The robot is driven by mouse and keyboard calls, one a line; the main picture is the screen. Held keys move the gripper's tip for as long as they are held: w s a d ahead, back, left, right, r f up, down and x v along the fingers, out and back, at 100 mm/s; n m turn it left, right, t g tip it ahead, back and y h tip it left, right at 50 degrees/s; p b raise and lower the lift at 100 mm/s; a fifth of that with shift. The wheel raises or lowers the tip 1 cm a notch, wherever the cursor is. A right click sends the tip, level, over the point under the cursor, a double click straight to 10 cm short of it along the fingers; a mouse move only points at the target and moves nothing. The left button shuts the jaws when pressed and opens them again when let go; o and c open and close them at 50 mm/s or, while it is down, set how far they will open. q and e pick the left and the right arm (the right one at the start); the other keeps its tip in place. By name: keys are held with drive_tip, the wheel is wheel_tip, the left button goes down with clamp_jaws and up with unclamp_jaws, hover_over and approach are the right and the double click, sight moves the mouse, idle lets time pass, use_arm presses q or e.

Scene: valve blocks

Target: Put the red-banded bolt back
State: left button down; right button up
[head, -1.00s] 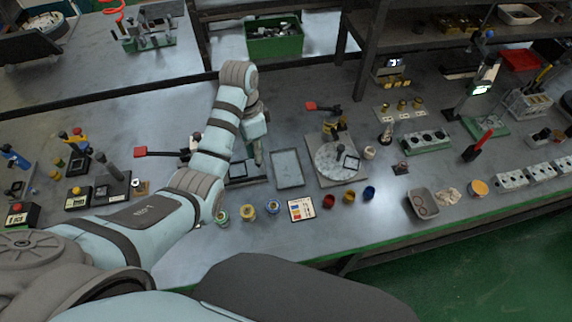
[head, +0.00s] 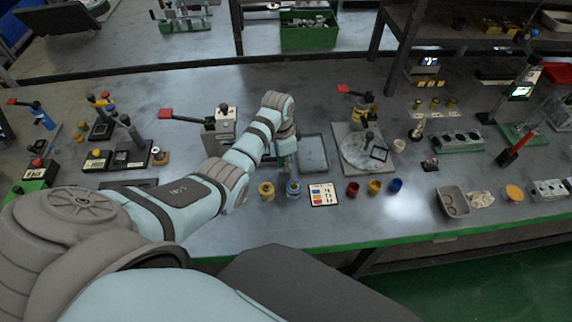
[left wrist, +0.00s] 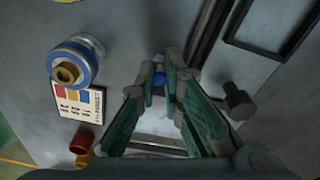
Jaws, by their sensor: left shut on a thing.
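My left gripper (head: 288,172) is low over the bench, just left of a pale shallow tray (head: 313,153) and behind the blue-ringed round piece (head: 293,187). In the left wrist view its green fingers (left wrist: 160,82) are closed on a small blue-marked object (left wrist: 160,79), mostly hidden between the tips. I cannot make out a red band on it. A dark bolt-like piece (left wrist: 238,101) is on the bench to the right of the fingers. The blue-ringed piece (left wrist: 76,62), with a brass-coloured centre, is at upper left. My right gripper is not in view.
A colour card (head: 323,195) lies right of the yellow-ringed piece (head: 266,190). Red (head: 353,188), yellow (head: 375,187) and blue (head: 396,185) cups stand farther right. A round plate fixture (head: 366,150) is behind them. Bare bench lies along the front edge.

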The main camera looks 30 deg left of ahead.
use_arm(q)
drive_tip(key=c, duration=2.2)
unclamp_jaws()
drive_tip(key=shift+w+f, duration=0.15)
drive_tip(key=shift+w, duration=0.05)
drive_tip(key=shift+o, duration=1)
drive_tip(key=shift+s, duration=0.1)
